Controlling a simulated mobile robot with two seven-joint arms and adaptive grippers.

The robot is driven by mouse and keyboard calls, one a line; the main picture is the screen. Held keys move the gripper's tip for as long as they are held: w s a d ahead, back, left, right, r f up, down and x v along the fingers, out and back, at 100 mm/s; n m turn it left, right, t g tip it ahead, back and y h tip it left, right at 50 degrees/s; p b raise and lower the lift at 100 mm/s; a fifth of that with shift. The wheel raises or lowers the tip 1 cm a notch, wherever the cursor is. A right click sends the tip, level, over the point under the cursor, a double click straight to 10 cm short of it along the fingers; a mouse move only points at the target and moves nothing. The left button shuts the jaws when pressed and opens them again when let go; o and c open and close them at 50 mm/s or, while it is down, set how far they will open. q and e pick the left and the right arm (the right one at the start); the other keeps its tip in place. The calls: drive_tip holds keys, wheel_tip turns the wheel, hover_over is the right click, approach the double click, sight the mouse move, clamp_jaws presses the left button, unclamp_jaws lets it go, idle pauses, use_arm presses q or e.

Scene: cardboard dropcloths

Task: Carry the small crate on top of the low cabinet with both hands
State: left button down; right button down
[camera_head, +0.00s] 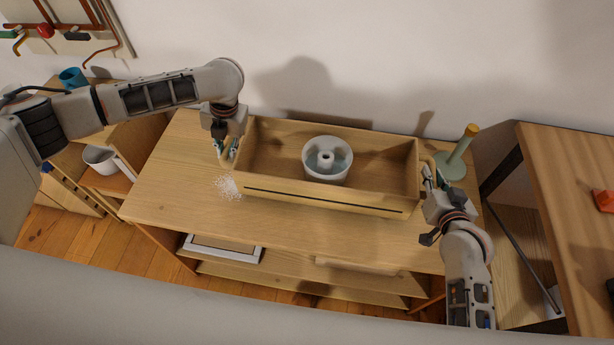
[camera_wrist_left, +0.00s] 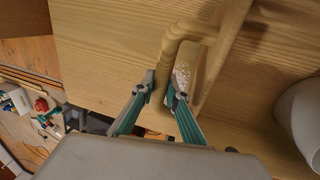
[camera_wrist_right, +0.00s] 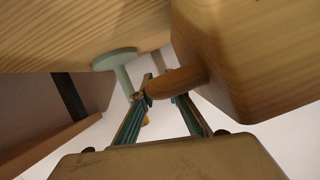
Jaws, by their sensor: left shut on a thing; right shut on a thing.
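The small wooden crate (camera_head: 320,196) is over the low cabinet (camera_head: 185,180) in the head view, with a white ring-shaped pot (camera_head: 328,160) inside. I cannot tell whether the crate touches the top. My left gripper (camera_head: 226,155) is shut on the handle at the crate's left end. That handle (camera_wrist_left: 172,62) runs between the fingers in the left wrist view. My right gripper (camera_head: 430,172) is shut on the handle at the right end.
A green stand with a yellow top (camera_head: 460,150) is close beside my right gripper. White granules (camera_head: 227,187) lie on the cabinet top near the crate's left front. A wooden table (camera_head: 570,190) stands at the right. The cabinet's left front top is mostly clear.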

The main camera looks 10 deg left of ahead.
use_arm(q)
drive_tip(key=shift+a+f, duration=0.1)
drive_tip(key=shift+f, duration=0.55)
use_arm(e)
drive_tip(key=shift+w+d+f, duration=0.1)
drive_tip(key=shift+d+f, duration=0.05)
drive_tip(key=shift+f, duration=0.35)
use_arm(q)
drive_tip(key=c, duration=2.4)
unclamp_jaws()
drive_tip(key=shift+f, duration=0.2)
use_arm(e)
drive_tip(key=c, duration=2.4)
unclamp_jaws()
drive_tip(key=shift+f, duration=0.35)
use_arm(q)
drive_tip(key=o, duration=0.4)
use_arm(e)
drive_tip(key=o, duration=0.4)
use_arm(q)
drive_tip(key=shift+r, duration=0.1)
use_arm(e)
drive_tip(key=shift+r, duration=0.1)
